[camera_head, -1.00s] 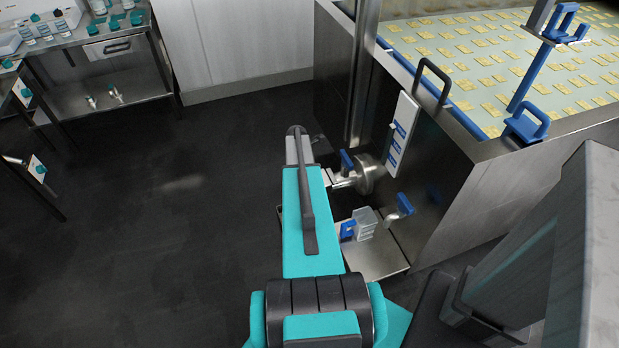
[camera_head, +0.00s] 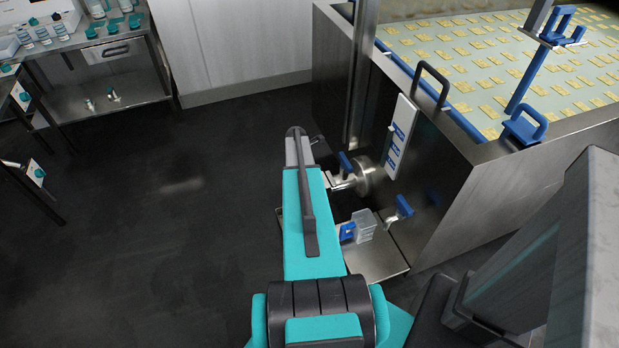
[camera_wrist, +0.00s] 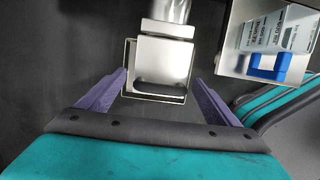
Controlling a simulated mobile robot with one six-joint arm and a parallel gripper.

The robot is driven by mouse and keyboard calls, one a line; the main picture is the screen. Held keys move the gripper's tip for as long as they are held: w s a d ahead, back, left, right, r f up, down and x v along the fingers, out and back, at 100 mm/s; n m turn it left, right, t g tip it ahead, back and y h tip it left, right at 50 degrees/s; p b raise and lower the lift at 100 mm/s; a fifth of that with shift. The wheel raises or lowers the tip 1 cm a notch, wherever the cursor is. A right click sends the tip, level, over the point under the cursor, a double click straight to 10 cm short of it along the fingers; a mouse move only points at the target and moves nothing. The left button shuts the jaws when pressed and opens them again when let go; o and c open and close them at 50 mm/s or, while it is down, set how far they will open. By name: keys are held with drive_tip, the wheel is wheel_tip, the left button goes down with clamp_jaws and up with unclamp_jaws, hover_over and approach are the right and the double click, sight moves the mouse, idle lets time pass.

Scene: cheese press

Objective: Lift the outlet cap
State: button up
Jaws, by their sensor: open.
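My gripper (camera_wrist: 159,76) is open, with one purple finger on each side of the cap. The fingers look apart from the cap, with a gap on both sides; their depth relative to it is hard to judge. In the head view my arm hides the gripper and most of the cap. The outlet valve (camera_head: 364,178) with a blue handle shows right of my arm.
A metal tray (camera_head: 375,262) below the valve holds a clear container with a blue handle (camera_head: 347,231); the container also shows in the wrist view (camera_wrist: 270,35). The steel vat (camera_head: 440,190) stands to the right. The dark floor at left is clear.

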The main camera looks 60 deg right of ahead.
drive_tip(key=shift+r, duration=0.15)
drive_tip(key=v, duration=1.3)
drive_tip(key=shift+r+b, duration=0.3)
drive_tip(key=shift+b, duration=0.15)
